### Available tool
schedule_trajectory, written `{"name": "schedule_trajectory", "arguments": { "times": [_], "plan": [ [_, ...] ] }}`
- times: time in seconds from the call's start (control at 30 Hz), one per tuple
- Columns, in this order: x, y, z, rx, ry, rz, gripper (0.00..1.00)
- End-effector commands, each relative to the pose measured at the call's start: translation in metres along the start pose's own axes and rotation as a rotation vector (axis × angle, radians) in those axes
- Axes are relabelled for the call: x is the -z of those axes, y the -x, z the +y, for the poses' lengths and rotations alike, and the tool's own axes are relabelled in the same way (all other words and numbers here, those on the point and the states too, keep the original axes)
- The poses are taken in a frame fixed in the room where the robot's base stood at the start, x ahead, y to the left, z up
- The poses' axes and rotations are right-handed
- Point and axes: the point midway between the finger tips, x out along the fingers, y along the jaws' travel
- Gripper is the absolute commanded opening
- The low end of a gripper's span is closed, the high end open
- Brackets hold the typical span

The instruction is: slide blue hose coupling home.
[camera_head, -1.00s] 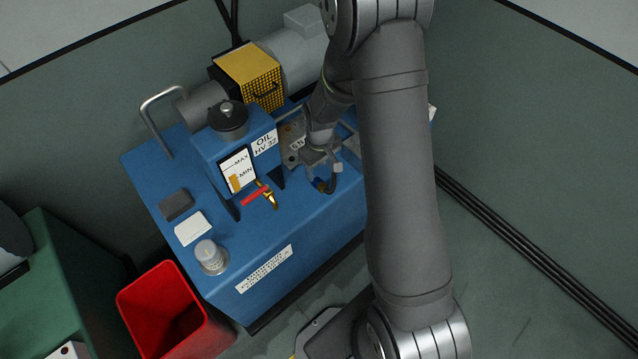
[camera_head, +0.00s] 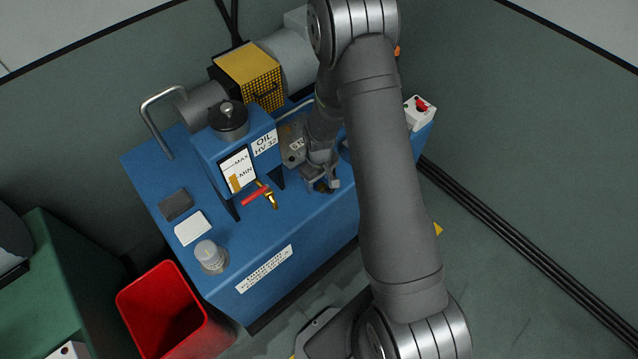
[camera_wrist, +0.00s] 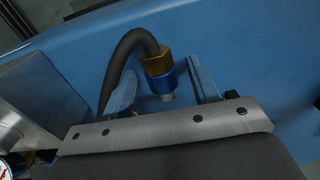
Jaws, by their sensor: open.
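The blue hose coupling (camera_wrist: 161,79) shows in the wrist view, with a brass collar (camera_wrist: 156,60) at one end and a short silvery tip at the other. A dark hose (camera_wrist: 122,58) curves from the brass end. My gripper (camera_wrist: 161,71) is open, one finger on each side of the coupling. I cannot tell whether either finger touches it. In the head view my gripper (camera_head: 322,184) is low at the console's front edge, largely hiding the coupling.
The blue console (camera_head: 290,225) carries an oil tank (camera_head: 236,150) and a red-handled brass tap (camera_head: 257,195) left of my gripper. A white box with a red knob (camera_head: 420,110) is at the right end. The front left top holds a clear-topped cup (camera_head: 210,255).

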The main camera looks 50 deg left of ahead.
Motion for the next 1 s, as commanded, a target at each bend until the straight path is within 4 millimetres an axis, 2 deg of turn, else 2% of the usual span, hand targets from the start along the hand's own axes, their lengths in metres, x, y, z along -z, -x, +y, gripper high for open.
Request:
{"name": "schedule_trajectory", "arguments": {
  "times": [0.07, 0.3, 0.73, 0.87, 1.0],
  "plan": [
    [0.000, 0.000, 0.000, 0.000, 0.000, 0.000, 0.52],
    [0.000, 0.000, 0.000, 0.000, 0.000, 0.000, 0.04],
    [0.000, 0.007, 0.000, 0.000, 0.000, 0.000, 0.04],
    [0.000, 0.020, 0.000, -0.001, 0.000, 0.002, 0.04],
    [0.001, 0.042, 0.000, -0.001, 0.000, 0.003, 0.04]
  ]
}}
